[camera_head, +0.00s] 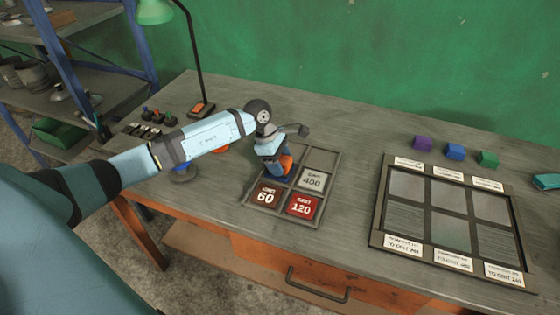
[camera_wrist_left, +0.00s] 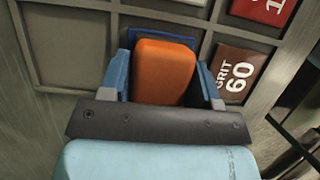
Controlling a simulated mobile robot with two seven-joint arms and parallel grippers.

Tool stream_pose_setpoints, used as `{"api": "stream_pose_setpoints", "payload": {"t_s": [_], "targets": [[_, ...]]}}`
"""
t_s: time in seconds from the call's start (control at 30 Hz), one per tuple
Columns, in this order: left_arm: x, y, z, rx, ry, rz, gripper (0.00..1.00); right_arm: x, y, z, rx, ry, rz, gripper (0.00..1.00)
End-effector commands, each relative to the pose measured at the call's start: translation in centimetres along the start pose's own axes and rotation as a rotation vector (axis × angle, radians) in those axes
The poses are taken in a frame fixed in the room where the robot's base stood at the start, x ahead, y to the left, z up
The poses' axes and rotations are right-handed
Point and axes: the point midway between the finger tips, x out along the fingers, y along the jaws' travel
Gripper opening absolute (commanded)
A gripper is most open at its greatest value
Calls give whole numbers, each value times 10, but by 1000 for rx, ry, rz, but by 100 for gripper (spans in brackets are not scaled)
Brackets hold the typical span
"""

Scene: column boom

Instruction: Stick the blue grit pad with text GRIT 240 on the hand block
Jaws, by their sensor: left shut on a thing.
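My left gripper (camera_head: 277,168) is shut on the orange hand block (camera_wrist_left: 165,72), with one finger on each side of it. The hand block also shows in the head view (camera_head: 287,162), low over the left middle compartment of the pad tray (camera_head: 330,190). A blue pad (camera_wrist_left: 206,44) shows as a strip behind and beside the block; the rest of it, with any text, is hidden. I cannot tell whether block and pad touch. The tray also holds a brown GRIT 60 pad (camera_head: 265,197), a red GRIT 120 pad (camera_head: 302,206) and a grey GRIT 400 pad (camera_head: 312,180). My right gripper is out of view.
A dark-framed panel board (camera_head: 378,211) with labels lies to the right. Purple (camera_head: 422,142), blue (camera_head: 455,151) and green (camera_head: 488,158) blocks stand behind it. A lamp (camera_head: 201,108) stands at the back left. Bare bench lies between tray and board.

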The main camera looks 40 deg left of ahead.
Motion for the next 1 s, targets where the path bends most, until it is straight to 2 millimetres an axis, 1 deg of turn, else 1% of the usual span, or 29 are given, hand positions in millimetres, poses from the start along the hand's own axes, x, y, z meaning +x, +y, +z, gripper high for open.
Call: {"api": "stream_pose_setpoints", "payload": {"t_s": [0.07,0.27,0.4,0.47,1.0], "targets": [[2,0,-1,0,0,1,33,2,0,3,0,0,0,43],[2,0,-1,0,0,0,33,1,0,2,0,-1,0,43],[-3,0,1,0,0,1,33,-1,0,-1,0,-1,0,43],[-8,0,3,0,0,1,33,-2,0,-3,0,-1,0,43],[-68,1,28,1,0,3,33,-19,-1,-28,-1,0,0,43]]}}
